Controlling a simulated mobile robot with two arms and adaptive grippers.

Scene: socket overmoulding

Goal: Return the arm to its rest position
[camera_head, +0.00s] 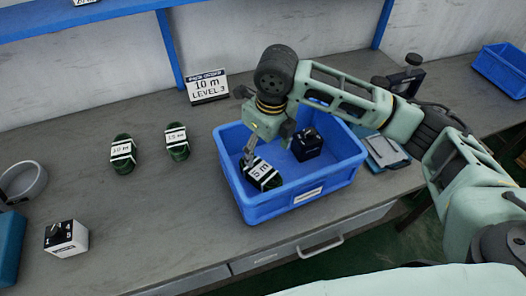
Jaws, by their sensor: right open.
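My right arm reaches in from the right, over a blue bin (303,200) on the grey workbench. My right gripper (248,160) points down inside the bin's left part, at the upper left end of a green coil labelled 5 m (264,175). It is open; whether its fingers touch the coil I cannot tell. A dark box (307,144) with a white mark lies in the bin behind the coil, partly hidden by my arm. My left gripper is not in view.
Green coils labelled 10 m (123,155) and 15 m (177,142) lie left of the bin. A sign (208,87) reads 10 m, level 3. Another blue bin (500,70) stands at far right. The front middle bench is clear.

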